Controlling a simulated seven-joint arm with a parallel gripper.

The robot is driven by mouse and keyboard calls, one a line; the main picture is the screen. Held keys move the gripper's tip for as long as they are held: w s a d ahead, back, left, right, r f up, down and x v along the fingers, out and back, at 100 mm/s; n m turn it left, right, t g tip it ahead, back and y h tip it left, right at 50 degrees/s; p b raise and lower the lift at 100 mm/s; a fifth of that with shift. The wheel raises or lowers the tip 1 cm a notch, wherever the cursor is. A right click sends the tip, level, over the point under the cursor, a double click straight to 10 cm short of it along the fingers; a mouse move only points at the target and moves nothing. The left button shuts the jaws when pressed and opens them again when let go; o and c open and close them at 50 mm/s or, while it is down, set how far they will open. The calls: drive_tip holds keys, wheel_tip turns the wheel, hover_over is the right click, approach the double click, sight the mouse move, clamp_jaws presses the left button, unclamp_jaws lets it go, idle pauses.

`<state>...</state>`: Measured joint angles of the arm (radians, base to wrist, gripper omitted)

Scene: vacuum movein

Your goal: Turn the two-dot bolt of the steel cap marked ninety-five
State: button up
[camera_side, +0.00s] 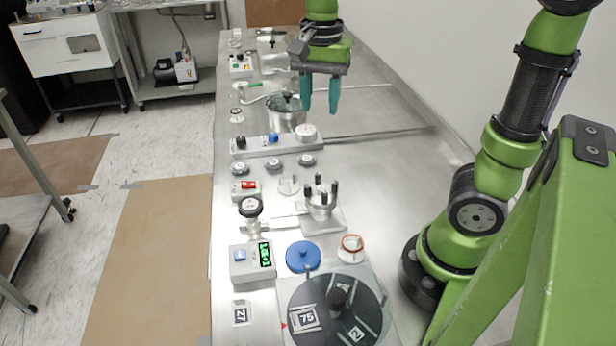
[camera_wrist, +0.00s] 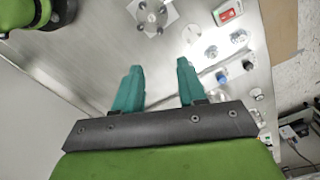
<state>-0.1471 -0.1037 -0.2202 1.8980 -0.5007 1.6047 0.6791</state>
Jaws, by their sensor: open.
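No mark reading ninety-five and no two-dot bolt is legible in either view. A round steel piece (camera_side: 320,208) with several upright black-topped bolts stands on a square plate right of the bench's middle. It also shows at the top of the wrist view (camera_wrist: 150,18); whether it is the task's cap I cannot tell. My gripper (camera_side: 319,100) is open and empty, pointing down above the bench, farther back than the steel piece. Its teal fingers also show apart in the wrist view (camera_wrist: 160,78), with nothing between them.
A bar with knobs (camera_side: 273,146), small grey caps (camera_side: 274,165) and a red switch (camera_side: 249,185) lie nearer. In front are a display box (camera_side: 252,262), a blue disc (camera_side: 303,256) and a dark turntable (camera_side: 310,300) marked 75.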

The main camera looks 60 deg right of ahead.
drive_tip(key=n, duration=0.6)
approach(318, 174)
wheel_tip(318, 174, down, 9)
drive_tip(key=shift+f, duration=0.1)
idle(0.4)
clamp_jaws()
